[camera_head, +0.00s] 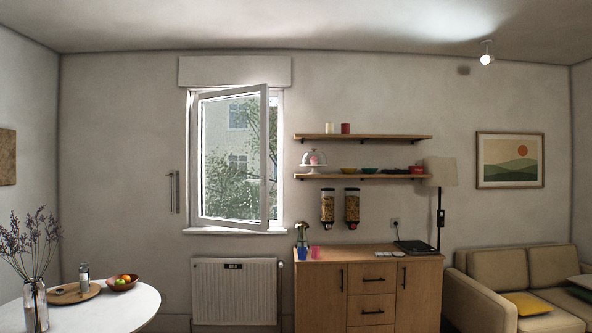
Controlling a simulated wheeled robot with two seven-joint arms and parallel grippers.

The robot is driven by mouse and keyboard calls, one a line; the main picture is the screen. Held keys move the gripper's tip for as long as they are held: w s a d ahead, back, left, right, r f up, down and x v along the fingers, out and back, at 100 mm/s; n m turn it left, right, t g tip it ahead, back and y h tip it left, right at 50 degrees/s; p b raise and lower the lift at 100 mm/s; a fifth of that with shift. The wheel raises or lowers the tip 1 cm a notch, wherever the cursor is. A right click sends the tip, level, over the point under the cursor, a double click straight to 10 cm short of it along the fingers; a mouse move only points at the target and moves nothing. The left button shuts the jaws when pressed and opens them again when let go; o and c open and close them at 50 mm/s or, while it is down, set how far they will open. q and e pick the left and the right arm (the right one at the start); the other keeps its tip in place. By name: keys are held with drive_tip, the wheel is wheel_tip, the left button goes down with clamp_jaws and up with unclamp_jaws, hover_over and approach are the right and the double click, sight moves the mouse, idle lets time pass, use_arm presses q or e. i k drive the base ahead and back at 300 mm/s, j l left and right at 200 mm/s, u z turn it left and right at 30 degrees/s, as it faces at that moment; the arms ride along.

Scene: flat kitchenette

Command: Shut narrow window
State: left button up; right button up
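The narrow window (265,160) is in the far wall, left of the picture's middle. Its white sash stands ajar, swung inward into the room, with the free edge on the right and the hinge side on the left. A gap shows between the sash's right edge and the right side of the white frame (281,160). A small handle seems to sit on the sash's right edge, too small to make out clearly. Neither of my grippers is in view.
A white radiator (234,292) hangs below the windowsill (234,231). A round white table (110,312) is at the lower left. Floor is barely visible.

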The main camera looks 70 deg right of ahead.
sight(199, 216)
drive_tip(key=z, duration=2.05)
drive_tip(key=i+l+z, duration=0.25)
drive_tip(key=i, duration=0.3)
drive_tip(key=i+l+z, duration=0.25)
drive_tip(key=i, duration=0.3)
drive_tip(key=i+l+z, duration=0.1)
drive_tip(key=i+z, duration=0.2)
drive_tip(key=i, duration=0.3)
drive_tip(key=i+u, duration=0.2)
drive_tip(key=i, duration=0.35)
drive_tip(key=i+u, duration=0.15)
drive_tip(key=i, duration=0.4)
drive_tip(key=i+l+u, duration=0.2)
drive_tip(key=i, duration=0.35)
drive_tip(key=i+l+u, duration=0.15)
drive_tip(key=i, duration=0.35)
drive_tip(key=i+j+u, duration=0.15)
drive_tip(key=i+u, duration=0.3)
drive_tip(key=i, duration=0.15)
drive_tip(key=i+u, duration=0.45)
drive_tip(key=i, duration=0.15)
